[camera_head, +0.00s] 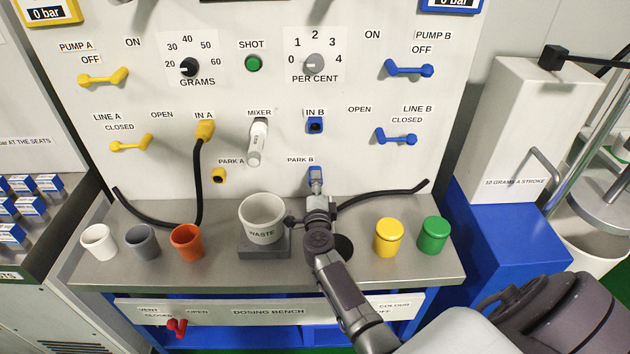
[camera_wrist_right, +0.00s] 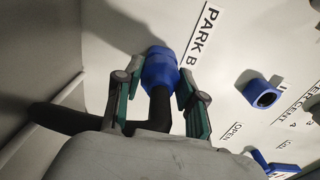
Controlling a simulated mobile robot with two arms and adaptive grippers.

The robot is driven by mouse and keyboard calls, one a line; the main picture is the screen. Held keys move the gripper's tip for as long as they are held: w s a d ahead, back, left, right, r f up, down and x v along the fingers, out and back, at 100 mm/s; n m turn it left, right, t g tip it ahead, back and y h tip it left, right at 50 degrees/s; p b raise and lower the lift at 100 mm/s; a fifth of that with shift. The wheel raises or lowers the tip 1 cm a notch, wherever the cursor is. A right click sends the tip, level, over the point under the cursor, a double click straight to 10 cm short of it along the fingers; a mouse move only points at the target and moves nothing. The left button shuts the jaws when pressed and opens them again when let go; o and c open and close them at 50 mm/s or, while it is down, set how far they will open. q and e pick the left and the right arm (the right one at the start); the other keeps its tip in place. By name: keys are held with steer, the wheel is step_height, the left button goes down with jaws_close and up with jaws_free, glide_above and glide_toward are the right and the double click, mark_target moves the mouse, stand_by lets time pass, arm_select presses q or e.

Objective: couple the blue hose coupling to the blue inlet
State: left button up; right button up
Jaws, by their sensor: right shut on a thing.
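The blue hose coupling (camera_head: 315,172) is at the PARK B spot on the panel, with a black hose (camera_head: 385,193) attached. My right gripper (camera_head: 317,187) is shut on it; in the right wrist view the fingers (camera_wrist_right: 157,88) lie on both sides of the blue coupling (camera_wrist_right: 160,66). Whether it still touches the park holder behind it is hidden. The blue inlet (camera_head: 315,125), labelled IN B, is straight above PARK B, and its socket is empty; it also shows in the right wrist view (camera_wrist_right: 264,96). My left gripper is not in view.
A yellow coupling (camera_head: 205,131) with its hose is at IN A, left of the mixer spout (camera_head: 257,143). The WASTE cup (camera_head: 262,220) stands left of my right arm, yellow (camera_head: 388,238) and green (camera_head: 433,235) pots to its right. The blue LINE B lever (camera_head: 397,138) is right of the inlet.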

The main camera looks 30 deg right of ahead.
jaws_close()
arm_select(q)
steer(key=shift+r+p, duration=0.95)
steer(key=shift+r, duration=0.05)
arm_select(e)
steer(key=v, duration=0.6)
arm_select(q)
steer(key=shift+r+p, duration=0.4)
steer(key=shift+p, duration=0.05)
arm_select(e)
steer(key=shift+v, duration=2.05)
